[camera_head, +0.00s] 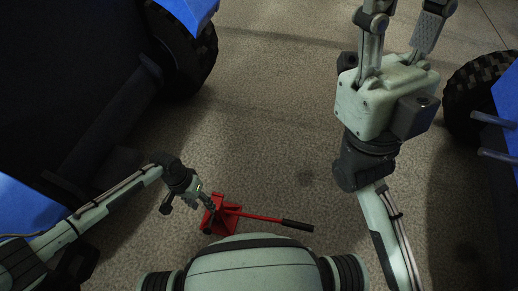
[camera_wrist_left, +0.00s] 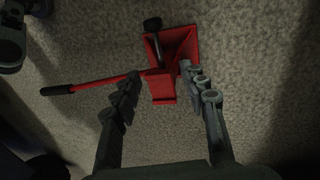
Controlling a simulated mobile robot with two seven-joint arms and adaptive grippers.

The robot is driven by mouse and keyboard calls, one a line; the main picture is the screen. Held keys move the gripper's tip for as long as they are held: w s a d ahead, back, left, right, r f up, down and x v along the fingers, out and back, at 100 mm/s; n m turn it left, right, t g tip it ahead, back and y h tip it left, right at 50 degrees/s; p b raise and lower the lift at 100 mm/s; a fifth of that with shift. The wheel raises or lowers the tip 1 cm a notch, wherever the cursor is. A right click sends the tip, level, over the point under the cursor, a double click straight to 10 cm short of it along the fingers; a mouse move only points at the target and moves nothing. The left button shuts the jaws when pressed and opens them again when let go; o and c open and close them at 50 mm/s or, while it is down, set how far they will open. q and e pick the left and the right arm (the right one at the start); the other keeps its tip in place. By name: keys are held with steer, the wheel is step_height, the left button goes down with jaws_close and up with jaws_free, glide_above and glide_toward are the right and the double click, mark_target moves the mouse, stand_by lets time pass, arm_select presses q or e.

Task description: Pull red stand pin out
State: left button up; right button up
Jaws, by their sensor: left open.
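The red stand (camera_head: 226,215) is on the floor at lower centre in the head view, with a red lever ending in a black grip (camera_head: 297,225). In the left wrist view the stand (camera_wrist_left: 178,46) shows at top centre. A dark round-headed pin (camera_wrist_left: 152,25) stands out over its upper edge; its lower end is unclear. My left gripper (camera_head: 205,199) is at the stand's left side. In its wrist view the two fingers (camera_wrist_left: 160,75) are spread apart on either side of the stand's lower part, with nothing held. My right gripper (camera_head: 405,20) is far from the stand, fingers apart, tips cut off above.
Blue vehicles with black tyres stand at the left (camera_head: 188,60) and right (camera_head: 478,100) edges. The lever reaches right toward my right arm.

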arm_select(q)
steer(key=w+d+r+t+h, duration=0.2)
steer(key=d+r+t+h, duration=0.1)
steer(key=d+r, duration=0.4)
steer(key=w+d+r+m+t+h, duration=0.1)
steer(key=w+d+r+t+h, duration=0.2)
steer(key=d+r, duration=0.4)
steer(key=shift+d+r+t, duration=0.3)
steer(key=shift+d+t, duration=0.5)
steer(key=shift+d, duration=1.2)
steer(key=shift+w, duration=0.1)
